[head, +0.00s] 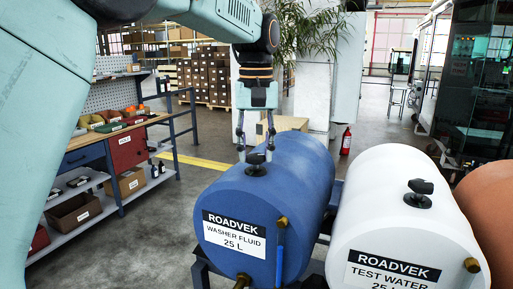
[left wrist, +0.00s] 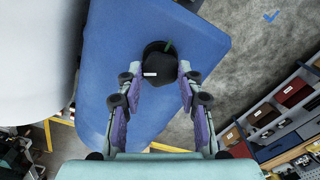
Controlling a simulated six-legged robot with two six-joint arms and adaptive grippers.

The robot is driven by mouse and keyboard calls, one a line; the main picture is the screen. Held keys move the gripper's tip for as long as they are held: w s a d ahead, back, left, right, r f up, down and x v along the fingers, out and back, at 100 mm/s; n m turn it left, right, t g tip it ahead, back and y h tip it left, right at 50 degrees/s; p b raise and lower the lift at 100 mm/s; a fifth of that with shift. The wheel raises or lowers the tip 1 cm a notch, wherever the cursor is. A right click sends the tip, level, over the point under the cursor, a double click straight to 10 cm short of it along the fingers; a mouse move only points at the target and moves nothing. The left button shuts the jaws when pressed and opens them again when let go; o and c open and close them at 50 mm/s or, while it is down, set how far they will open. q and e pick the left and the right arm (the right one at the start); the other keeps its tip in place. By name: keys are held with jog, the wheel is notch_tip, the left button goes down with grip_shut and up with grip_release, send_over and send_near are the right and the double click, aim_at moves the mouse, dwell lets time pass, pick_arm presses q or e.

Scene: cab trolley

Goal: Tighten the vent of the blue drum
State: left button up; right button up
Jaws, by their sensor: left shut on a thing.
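The blue drum (head: 240,195) lies on its side and is labelled washer fluid. It also fills much of the left wrist view (left wrist: 120,40). Its black vent (head: 256,168) sits on top near the front end. My left gripper (head: 256,150) reaches down from above, with its fingertips on both sides of the vent. In the left wrist view my left gripper (left wrist: 159,69) is shut on the vent (left wrist: 158,67), the black cap between its fingertips. My right gripper is not in view.
A white drum (head: 385,200) with its own black vent (head: 418,194) lies close on the right, and an orange drum (head: 490,200) beyond it. A workbench (head: 105,142) with bins stands at the left. A plant (head: 300,25) stands behind.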

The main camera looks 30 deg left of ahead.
pick_arm(q)
jog(key=shift+m, duration=0.3)
jog(key=m, duration=1.1)
jog(key=shift+m, duration=0.3)
jog(key=m, duration=0.5)
jog(key=shift+r, duration=0.1)
jog(key=m, duration=0.6)
jog(key=shift+r+m, duration=0.1)
jog(key=shift+m, duration=0.2)
jog(key=o, duration=0.8)
jog(key=shift+c, duration=0.2)
jog(key=o, duration=0.4)
